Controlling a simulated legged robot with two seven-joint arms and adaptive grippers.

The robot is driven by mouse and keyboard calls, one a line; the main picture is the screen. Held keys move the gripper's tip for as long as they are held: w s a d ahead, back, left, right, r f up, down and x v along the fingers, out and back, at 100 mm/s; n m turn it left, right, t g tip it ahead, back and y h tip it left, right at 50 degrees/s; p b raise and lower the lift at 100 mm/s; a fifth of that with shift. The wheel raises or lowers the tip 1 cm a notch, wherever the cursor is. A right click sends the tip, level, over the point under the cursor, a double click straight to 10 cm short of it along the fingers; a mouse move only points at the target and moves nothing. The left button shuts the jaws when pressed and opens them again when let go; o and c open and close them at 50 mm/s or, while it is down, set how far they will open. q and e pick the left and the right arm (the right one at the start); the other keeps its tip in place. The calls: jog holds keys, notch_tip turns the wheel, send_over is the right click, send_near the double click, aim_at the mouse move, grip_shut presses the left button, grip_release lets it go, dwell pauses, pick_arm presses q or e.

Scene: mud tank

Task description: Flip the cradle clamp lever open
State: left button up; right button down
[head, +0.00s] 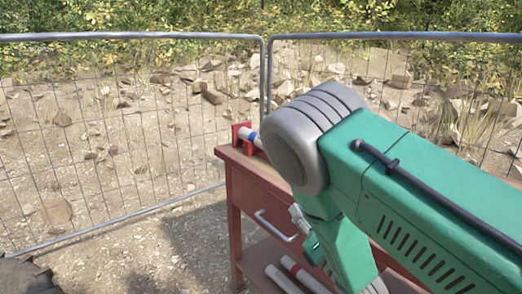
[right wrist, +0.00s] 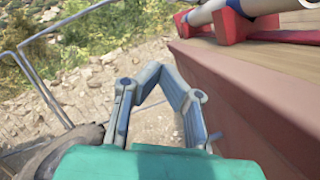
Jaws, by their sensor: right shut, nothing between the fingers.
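A red cradle (head: 240,132) stands on the top of the red workbench (head: 245,205). A pale tube with a blue band (head: 250,136) lies in it. My right arm hides the rest of the bench top. In the right wrist view the red cradle (right wrist: 218,26) and the tube (right wrist: 200,14) show at the upper right, cut by the frame edge. I cannot make out the clamp lever for sure. My right gripper (right wrist: 157,75) is shut and empty, its fingertips together. It is off the bench's side, apart from the cradle. My left gripper is not in view.
The bench edge (right wrist: 215,75) runs close along my right gripper's right side. The bench front has a metal drawer handle (head: 275,226). Pale tubes (head: 283,279) lie on its lower shelf. A wire fence (head: 120,120) stands behind. Open gravel lies left of the bench.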

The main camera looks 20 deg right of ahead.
jog(key=d+b+x, duration=0.1)
jog(key=x, duration=0.6)
jog(key=d+r+b+x, duration=0.1)
jog(key=x, duration=0.7)
jog(key=r+b+x, duration=0.1)
jog(key=b+x, duration=0.1)
jog(key=x, duration=0.5)
jog(key=shift+w+d+r, duration=0.1)
jog(key=shift+w+d, duration=0.2)
jog(key=shift+d, duration=0.05)
jog(key=shift+w+d+r, duration=0.2)
jog(key=shift+r, duration=0.05)
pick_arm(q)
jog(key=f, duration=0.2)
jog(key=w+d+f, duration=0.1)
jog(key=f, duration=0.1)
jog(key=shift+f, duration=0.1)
pick_arm(e)
jog(key=shift+a+r, duration=0.1)
